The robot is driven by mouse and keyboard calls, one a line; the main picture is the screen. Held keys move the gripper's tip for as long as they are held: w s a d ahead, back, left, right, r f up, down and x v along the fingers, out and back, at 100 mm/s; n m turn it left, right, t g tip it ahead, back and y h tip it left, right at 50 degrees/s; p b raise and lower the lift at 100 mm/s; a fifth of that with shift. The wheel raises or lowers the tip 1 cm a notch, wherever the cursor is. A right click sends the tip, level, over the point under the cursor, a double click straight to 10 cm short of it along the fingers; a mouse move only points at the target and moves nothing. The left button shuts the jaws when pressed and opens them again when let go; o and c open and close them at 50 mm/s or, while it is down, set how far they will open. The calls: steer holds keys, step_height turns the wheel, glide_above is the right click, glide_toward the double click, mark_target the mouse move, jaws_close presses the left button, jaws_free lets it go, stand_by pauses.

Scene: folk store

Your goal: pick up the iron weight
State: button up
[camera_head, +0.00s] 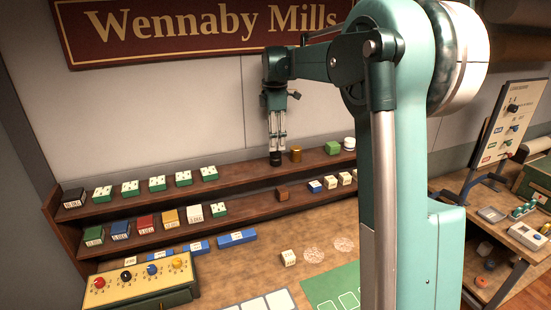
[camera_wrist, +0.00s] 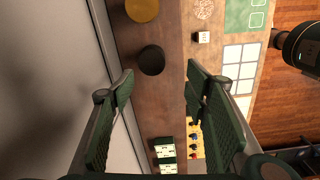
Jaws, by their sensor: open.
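The iron weight is a dark, round piece on the upper shelf. In the wrist view the iron weight (camera_wrist: 151,59) shows from above as a black disc. In the head view the iron weight (camera_head: 276,159) shows right under my gripper (camera_head: 277,146). My gripper points down and is open. In the wrist view its two fingers (camera_wrist: 159,78) are spread wide, with the weight just beyond the gap between their tips. Nothing is held between them. I cannot tell the exact height gap between the tips and the weight.
A brass weight (camera_head: 296,155) stands close to the right of the iron one and shows in the wrist view (camera_wrist: 141,9). The wall (camera_head: 220,110) is close behind the shelf. Green-and-white blocks (camera_head: 209,174) sit to the left. A white-topped die (camera_head: 288,258) lies on the table below.

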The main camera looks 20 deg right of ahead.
mark_target(276, 153)
steer(key=shift+w+d+f+n, duration=0.2)
steer(key=shift+w+d+n, duration=0.15)
steer(key=shift+w, duration=0.3)
steer(key=shift+f, duration=1.3)
steer(key=shift+f, duration=0.15)
steer(key=shift+w+d+f+p, duration=0.1)
steer(key=shift+f+p, duration=0.1)
steer(key=shift+f, duration=1.05)
steer(key=shift+d+f+p, duration=0.1)
steer(key=shift+f+p, duration=0.05)
steer(key=shift+f, duration=1.05)
steer(key=c, duration=1.4)
